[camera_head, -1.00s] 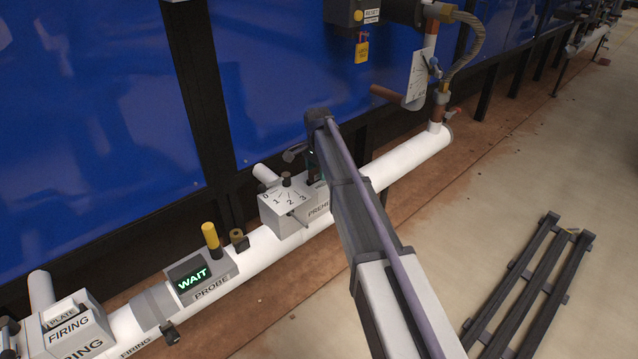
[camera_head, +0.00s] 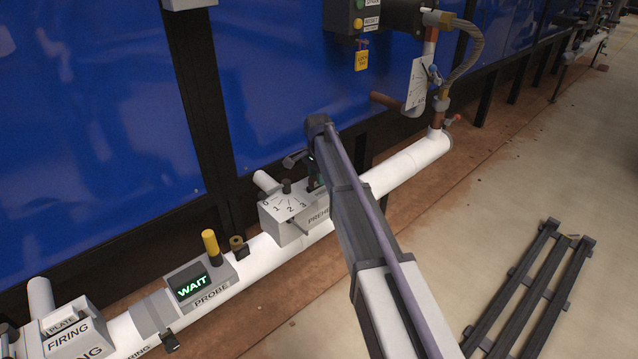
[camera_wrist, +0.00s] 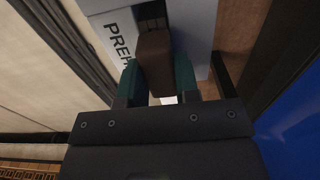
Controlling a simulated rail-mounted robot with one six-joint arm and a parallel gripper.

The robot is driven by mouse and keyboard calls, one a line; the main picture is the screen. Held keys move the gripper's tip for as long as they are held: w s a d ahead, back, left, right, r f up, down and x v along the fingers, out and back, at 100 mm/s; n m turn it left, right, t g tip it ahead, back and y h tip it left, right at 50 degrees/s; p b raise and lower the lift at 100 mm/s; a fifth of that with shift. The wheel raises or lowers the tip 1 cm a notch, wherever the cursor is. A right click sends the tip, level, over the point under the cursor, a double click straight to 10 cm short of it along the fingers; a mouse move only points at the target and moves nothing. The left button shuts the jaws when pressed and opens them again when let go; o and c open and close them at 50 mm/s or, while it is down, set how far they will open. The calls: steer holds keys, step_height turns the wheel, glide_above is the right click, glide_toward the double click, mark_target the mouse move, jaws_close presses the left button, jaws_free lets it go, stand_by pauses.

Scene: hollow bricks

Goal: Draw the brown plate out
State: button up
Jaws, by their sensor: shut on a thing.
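The brown plate (camera_wrist: 155,62) shows in the wrist view as a dark brown block between the two teal fingers. My gripper (camera_wrist: 157,78) is shut on it. The plate's far end meets a dark slot (camera_wrist: 152,14) in the grey-white box marked "PREH…" (camera_wrist: 110,20); how deep it sits there I cannot tell. In the head view the same box, the preheat unit (camera_head: 285,211), has a dial face numbered 0 to 3 and a small lever. My arm hides the plate and most of my gripper there.
The preheat box sits on a long white pipe (camera_head: 400,170). Left of it stand a probe unit showing "WAIT" (camera_head: 192,287) with a yellow knob and a firing box (camera_head: 65,335). Blue panels (camera_head: 290,75) rise behind. A dark rack (camera_head: 525,285) lies on the floor at right.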

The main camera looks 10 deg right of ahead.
steer(key=shift+r+p, duration=2.65)
steer(key=shift+r, duration=0.1)
step_height(320, 180, up, 5)
steer(key=p, duration=0.5)
steer(key=shift+s, duration=0.1)
steer(key=s+r+p, duration=0.2)
steer(key=s, duration=0.4)
steer(key=shift+w, duration=0.1)
